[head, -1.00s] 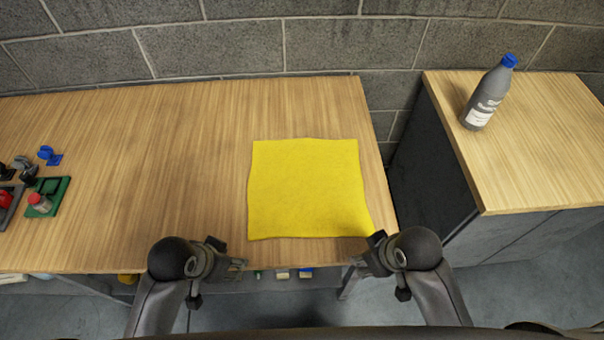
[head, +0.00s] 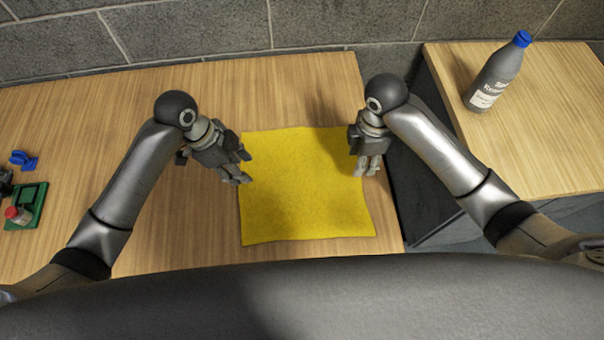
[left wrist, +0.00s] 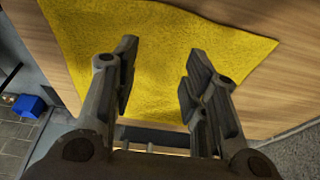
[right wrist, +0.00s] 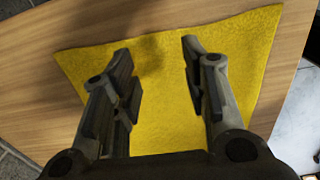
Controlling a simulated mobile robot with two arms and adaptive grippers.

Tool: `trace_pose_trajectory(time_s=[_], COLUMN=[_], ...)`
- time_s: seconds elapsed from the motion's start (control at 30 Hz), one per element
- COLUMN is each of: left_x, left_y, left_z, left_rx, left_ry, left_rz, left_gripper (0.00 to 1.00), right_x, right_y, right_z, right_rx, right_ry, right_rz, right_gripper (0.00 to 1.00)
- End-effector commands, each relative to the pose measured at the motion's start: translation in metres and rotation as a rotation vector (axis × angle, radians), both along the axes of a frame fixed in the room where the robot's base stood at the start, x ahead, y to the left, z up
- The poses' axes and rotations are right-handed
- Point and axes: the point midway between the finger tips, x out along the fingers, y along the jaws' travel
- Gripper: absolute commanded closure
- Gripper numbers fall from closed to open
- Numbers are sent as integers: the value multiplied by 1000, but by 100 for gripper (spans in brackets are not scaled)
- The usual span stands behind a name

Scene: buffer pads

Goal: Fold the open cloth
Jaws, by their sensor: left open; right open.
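A yellow cloth (head: 305,200) lies flat and spread open on the wooden table. My left gripper (head: 240,180) is at the cloth's left edge, with its fingers pointing towards the cloth. My right gripper (head: 368,172) is at the cloth's right edge. Both are open with nothing between the fingers. The cloth also shows behind the open fingers in the left wrist view (left wrist: 160,50) and in the right wrist view (right wrist: 160,80). The grippers hide small parts of its side edges in the head view; contact with it cannot be told.
A grey bottle with a blue cap (head: 497,75) stands on a separate cabinet (head: 550,130) at the right, across a gap. A green holder (head: 28,205) and a blue part (head: 22,160) lie at the far left. A block wall (head: 200,30) is behind the table (head: 300,85).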

Motion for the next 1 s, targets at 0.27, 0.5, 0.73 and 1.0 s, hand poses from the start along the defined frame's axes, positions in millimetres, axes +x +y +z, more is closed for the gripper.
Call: trace_pose_trajectory(time_s=[0.27, 0.5, 0.73, 1.0], left_x=[-2, -1, -1, -1], left_y=[0, 0, 0, 0], left_z=[-45, -66, -69, -71], left_rx=[1, 1, 1, 1], left_ry=[4, 0, -1, 1], left_rz=[4, 4, 3, 4], left_gripper=[59, 59, 59, 59], right_x=[-1, 0, 0, 0], right_y=[0, 1, 0, 0], right_z=[-44, -66, -69, -70], right_rx=[1, 1, 1, 1], right_ry=[2, -2, -2, -2], right_rz=[-2, -2, -2, -3], right_gripper=[59, 59, 59, 59])
